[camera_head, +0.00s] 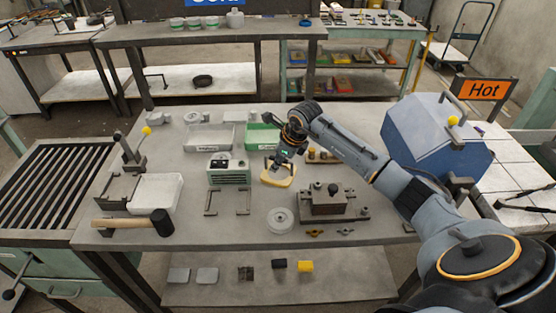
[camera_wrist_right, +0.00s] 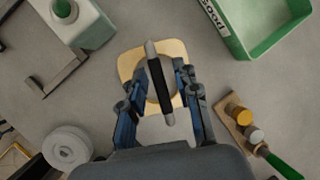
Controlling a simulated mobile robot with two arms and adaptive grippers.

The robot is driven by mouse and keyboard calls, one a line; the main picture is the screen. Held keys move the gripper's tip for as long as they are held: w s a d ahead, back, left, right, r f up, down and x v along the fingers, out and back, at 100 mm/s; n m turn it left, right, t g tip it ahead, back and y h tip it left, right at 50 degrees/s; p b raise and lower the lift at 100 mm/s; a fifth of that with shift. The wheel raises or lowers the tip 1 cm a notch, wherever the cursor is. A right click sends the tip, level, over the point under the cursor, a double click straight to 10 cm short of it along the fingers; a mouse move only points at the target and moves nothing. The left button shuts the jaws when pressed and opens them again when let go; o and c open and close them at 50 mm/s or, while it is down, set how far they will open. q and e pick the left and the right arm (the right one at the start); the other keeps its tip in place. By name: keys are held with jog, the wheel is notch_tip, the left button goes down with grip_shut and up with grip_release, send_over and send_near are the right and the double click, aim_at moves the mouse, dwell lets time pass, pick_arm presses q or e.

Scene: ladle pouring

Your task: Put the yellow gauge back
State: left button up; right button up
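A pale yellow, rounded-square piece (camera_head: 279,178) lies on the table, right of the table's middle; it may be the yellow gauge. In the right wrist view this yellow piece (camera_wrist_right: 133,60) has a round grey middle and a dark grey bar handle (camera_wrist_right: 159,85) across it. My right gripper (camera_head: 282,161) is just above it, pointing down. In the right wrist view the right gripper's fingers (camera_wrist_right: 160,80) stand on both sides of the bar, with gaps showing. My left gripper is not in view.
A green open bin (camera_head: 263,137) stands behind, and a green-and-white box (camera_head: 229,170) is to the left. A white disc (camera_head: 280,220) and a brown metal fixture (camera_head: 328,203) are in front. A mallet (camera_head: 130,222) lies front left. A blue box (camera_head: 435,135) stands at right.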

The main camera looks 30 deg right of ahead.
jog(key=shift+r, duration=0.2)
jog(key=shift+s+d+r, duration=0.1)
jog(key=shift+r, duration=0.2)
jog(key=a+b+v, duration=0.1)
jog(key=v, duration=1)
jog(key=shift+d+b, duration=0.4)
jog(key=shift+r, duration=0.15)
